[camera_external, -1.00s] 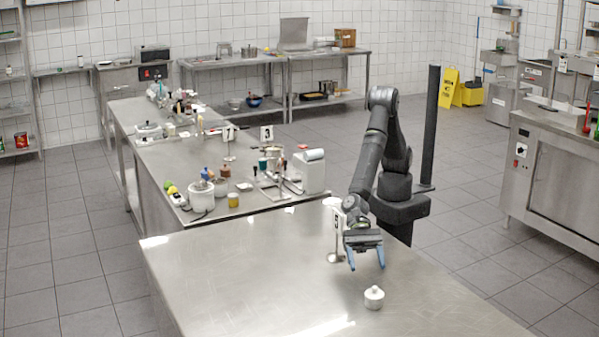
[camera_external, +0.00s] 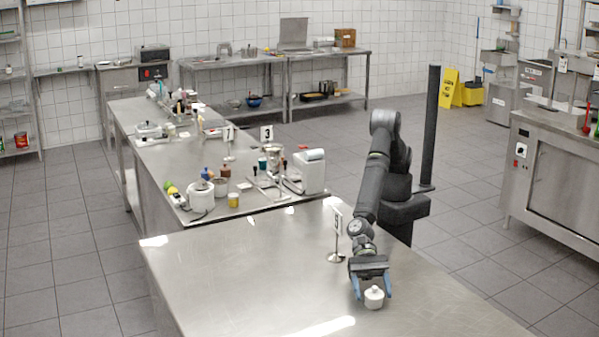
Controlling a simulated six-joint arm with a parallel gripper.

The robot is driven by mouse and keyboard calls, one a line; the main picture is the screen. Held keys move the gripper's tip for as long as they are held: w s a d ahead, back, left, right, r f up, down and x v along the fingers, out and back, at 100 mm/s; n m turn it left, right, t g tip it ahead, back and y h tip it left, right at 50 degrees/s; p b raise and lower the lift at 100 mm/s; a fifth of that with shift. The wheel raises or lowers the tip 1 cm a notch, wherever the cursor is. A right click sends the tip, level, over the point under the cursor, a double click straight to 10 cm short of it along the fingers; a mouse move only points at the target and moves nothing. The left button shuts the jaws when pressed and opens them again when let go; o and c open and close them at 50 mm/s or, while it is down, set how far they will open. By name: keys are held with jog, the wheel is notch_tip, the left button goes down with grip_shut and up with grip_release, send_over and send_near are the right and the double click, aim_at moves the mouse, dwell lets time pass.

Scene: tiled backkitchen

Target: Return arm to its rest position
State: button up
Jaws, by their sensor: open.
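My gripper (camera_external: 373,292) is open, low over the near steel table (camera_external: 240,280), with its blue fingers pointing down toward the camera. A small white lidded pot (camera_external: 374,299) stands upright on the table between or just in front of the two fingers. I cannot tell whether either finger touches it. My arm reaches forward and down from its base behind the table.
A number stand (camera_external: 337,240) stands on the table just left of my arm. A second counter (camera_external: 190,165) holds jars, a white pot and appliances behind it. A dark post (camera_external: 431,130) rises behind my arm. The table's left part is bare.

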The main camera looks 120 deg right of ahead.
jog(key=shift+w+a+f, duration=0.1)
jog(key=shift+w+a, duration=0.15)
jog(key=shift+a, duration=0.25)
jog(key=shift+w+a, duration=0.2)
jog(key=shift+a, duration=0.3)
jog(key=shift+r, duration=0.6)
jog(key=shift+f, duration=0.1)
